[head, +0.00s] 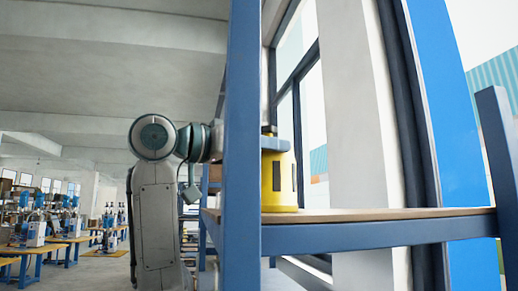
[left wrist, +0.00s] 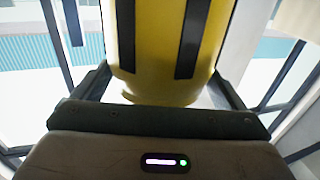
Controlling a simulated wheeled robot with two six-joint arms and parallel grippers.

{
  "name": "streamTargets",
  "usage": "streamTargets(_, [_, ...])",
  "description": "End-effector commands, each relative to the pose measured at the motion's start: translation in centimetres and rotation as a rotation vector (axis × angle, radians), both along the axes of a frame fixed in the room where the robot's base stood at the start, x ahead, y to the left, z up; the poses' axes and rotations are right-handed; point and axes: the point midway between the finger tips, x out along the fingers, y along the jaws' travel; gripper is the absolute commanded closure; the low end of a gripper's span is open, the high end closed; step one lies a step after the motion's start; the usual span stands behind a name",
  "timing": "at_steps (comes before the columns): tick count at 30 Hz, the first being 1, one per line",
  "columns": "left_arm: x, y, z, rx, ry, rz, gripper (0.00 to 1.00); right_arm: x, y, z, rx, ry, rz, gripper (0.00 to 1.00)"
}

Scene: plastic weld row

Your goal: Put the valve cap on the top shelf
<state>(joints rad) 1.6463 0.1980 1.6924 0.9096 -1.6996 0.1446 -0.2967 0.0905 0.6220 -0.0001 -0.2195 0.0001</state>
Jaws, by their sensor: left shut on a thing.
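The valve cap, a yellow cylinder with dark upright stripes (head: 279,182), is upright at the wooden shelf board (head: 350,214), just right of the blue post. Its base appears at the board's level; I cannot tell whether it touches. My left arm reaches in behind the post, which hides most of the left gripper. In the left wrist view, the left gripper (left wrist: 160,88) has a finger on each side of the yellow valve cap (left wrist: 160,45) and is shut on it. My right gripper is in neither view.
The blue upright post (head: 244,150) stands close in front of my arm. A second post (head: 500,150) is at the shelf's right end. The board right of the cap is bare.

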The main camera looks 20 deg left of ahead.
Motion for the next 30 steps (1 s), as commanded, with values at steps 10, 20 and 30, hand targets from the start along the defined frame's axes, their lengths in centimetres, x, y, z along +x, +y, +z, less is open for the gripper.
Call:
streamTargets(10, [0.0,0.0,-0.2,0.000,0.000,-0.001,0.00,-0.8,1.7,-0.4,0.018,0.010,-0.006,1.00])
streamTargets(20, [-1.0,0.9,-0.4,0.000,-0.003,0.001,0.00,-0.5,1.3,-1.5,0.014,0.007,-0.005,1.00])
streamTargets(30, [-6.2,5.3,-0.6,-0.001,-0.003,0.003,0.00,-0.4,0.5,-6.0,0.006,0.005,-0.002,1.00])
